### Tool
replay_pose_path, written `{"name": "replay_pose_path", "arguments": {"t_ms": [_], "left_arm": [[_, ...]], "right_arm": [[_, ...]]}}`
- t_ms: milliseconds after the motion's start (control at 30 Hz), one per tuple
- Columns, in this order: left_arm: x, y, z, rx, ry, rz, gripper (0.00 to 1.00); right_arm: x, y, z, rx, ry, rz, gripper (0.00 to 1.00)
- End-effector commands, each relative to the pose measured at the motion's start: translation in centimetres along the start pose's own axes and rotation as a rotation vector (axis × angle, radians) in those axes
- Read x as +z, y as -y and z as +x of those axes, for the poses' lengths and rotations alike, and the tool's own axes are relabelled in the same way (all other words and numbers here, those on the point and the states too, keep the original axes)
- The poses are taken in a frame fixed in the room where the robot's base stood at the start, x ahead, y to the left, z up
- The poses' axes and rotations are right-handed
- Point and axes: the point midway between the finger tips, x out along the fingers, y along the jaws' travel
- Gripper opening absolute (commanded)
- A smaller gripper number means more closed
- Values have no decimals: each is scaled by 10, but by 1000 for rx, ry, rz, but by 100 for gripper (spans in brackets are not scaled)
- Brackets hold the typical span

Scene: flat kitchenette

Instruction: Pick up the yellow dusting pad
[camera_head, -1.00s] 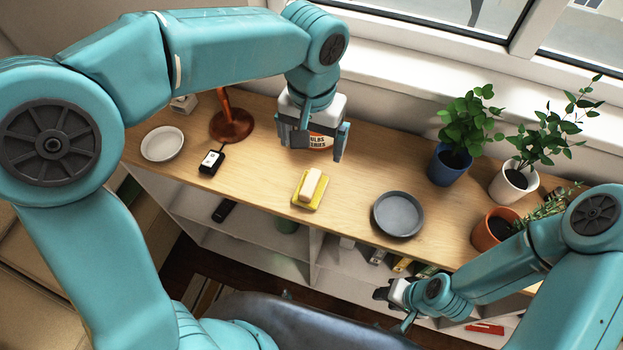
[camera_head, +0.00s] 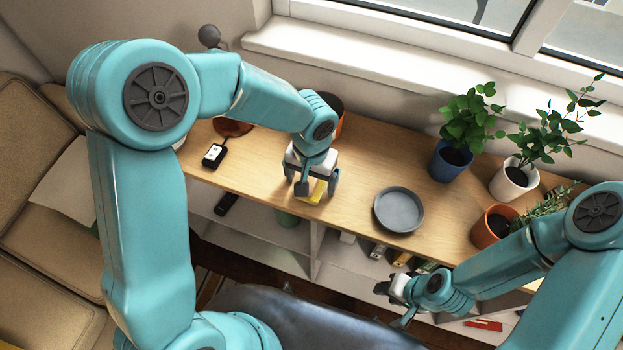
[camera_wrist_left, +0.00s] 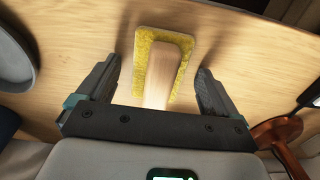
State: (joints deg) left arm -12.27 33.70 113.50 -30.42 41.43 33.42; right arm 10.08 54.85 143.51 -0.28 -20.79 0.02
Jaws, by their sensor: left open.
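The yellow dusting pad (camera_head: 316,192) lies on the wooden shelf top, mostly hidden behind my left gripper (camera_head: 317,190) in the head view. In the left wrist view the pad (camera_wrist_left: 146,42) shows as a yellow rectangle with a pale wooden block handle (camera_wrist_left: 166,75) on top. My left gripper (camera_wrist_left: 158,92) is open, with its fingers on either side of the handle and a gap on each side. Nothing is held in it. My right gripper (camera_head: 388,290) is low in front of the shelf; its jaws are too small to judge.
A grey plate (camera_head: 399,210) lies right of the pad. Potted plants stand further right, in a blue pot (camera_head: 450,162), a white pot (camera_head: 514,180) and a terracotta pot (camera_head: 493,228). A black device (camera_head: 214,156) lies to the left. The window sill runs behind.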

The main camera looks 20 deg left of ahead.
Motion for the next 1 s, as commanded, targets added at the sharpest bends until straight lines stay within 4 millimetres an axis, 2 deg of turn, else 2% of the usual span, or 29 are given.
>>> {"name": "replay_pose_path", "arguments": {"t_ms": [233,400,433,767,867,1000], "left_arm": [[0,0,3,0,-1,0,94],[0,0,2,0,-1,0,38],[0,0,2,0,-1,0,32],[-1,0,-1,0,-2,0,32],[-1,0,-9,0,-3,-1,32],[-1,-1,-32,2,-6,-1,32]], "right_arm": [[0,0,0,0,0,0,40],[0,0,0,0,0,0,40],[0,0,0,0,0,0,40],[0,0,0,0,0,0,40],[0,0,0,0,0,0,40],[0,0,0,0,0,0,40]]}}
